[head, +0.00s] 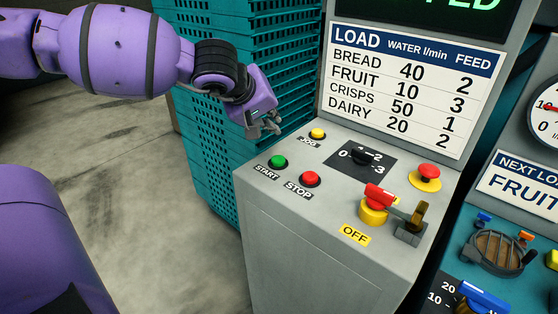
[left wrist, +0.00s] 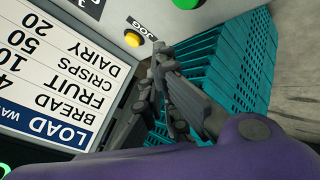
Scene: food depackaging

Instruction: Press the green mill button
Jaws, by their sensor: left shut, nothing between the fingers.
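The green button (head: 278,161), labelled START, is on the sloped top of the grey control panel (head: 290,215), at its left side. It also shows at the top edge of the left wrist view (left wrist: 187,3), partly cut off. My left gripper (head: 268,129) is shut and empty. It is above and behind the green button in the head view, in front of the teal crates and apart from the button. In the left wrist view the closed fingers (left wrist: 158,78) point toward the panel edge beside the yellow JOG button (left wrist: 133,38). My right gripper is not in view.
Near the green button are a red STOP button (head: 310,179) and the yellow JOG button (head: 317,133). A black rotary selector (head: 363,157), a red mushroom button (head: 428,171) and a red-handled switch (head: 377,198) stand farther right.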

